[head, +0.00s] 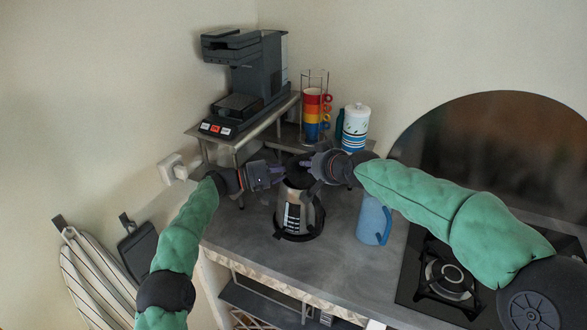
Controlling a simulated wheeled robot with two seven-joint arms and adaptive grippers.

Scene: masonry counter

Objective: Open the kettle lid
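The kettle (296,212), silver with a dark base and handle, stands upright on the grey counter. Its dark lid area at the top lies between my two grippers and is partly hidden by them. My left gripper (272,175) is at the kettle's upper left, close to its rim. My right gripper (308,168) reaches in from the right, over or against the top of the kettle. The fingers are small and dark, so I cannot tell whether either gripper is open or touching the lid.
A coffee machine (258,68) stands on a metal shelf (284,108) behind. Stacked coloured mugs (313,112) and a white-and-blue canister (356,128) are at the back. A blue jug (373,220) stands right of the kettle, below my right arm. A gas hob (412,270) is at the right.

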